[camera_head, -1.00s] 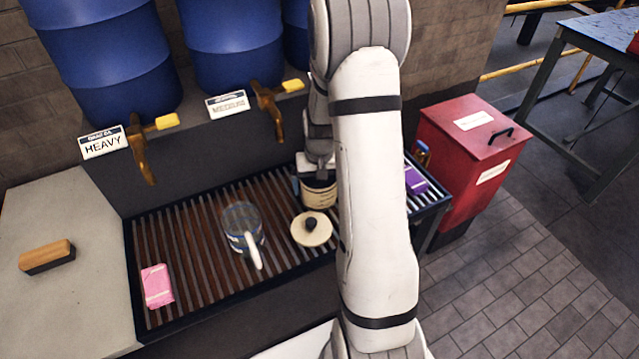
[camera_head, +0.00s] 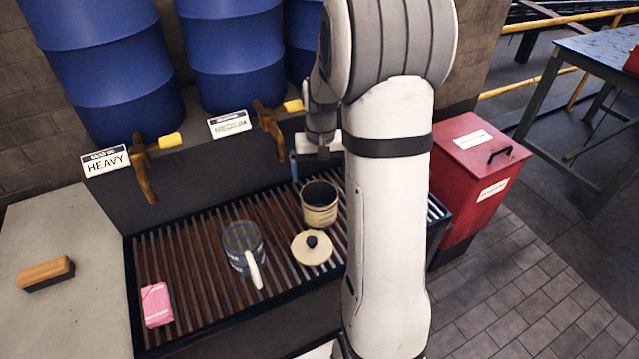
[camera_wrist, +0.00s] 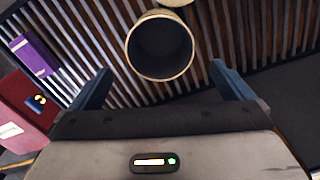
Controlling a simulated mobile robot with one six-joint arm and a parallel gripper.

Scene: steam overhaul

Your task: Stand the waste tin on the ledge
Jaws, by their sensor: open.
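The cream waste tin (camera_head: 320,208) stands upright and open-topped on the slatted grating, behind a cream lid with a dark knob (camera_head: 312,248). In the wrist view the tin (camera_wrist: 160,50) shows its dark inside, between and beyond my fingers. My gripper (camera_wrist: 160,77) is open and empty, its two blue fingers apart. In the head view my gripper (camera_head: 316,166) is just behind and above the tin, partly hidden by my arm. A grey ledge (camera_head: 215,155) runs behind the grating below the drums; whether it is the task's ledge I cannot tell.
A clear jug (camera_head: 243,240) and a pink pack (camera_head: 156,305) are on the grating (camera_head: 195,290). Brass taps (camera_head: 143,170) overhang its back. A brush (camera_head: 46,273) lies on the left slab. A red bin (camera_head: 478,175) stands right. A purple pack (camera_wrist: 35,55) shows in the wrist view.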

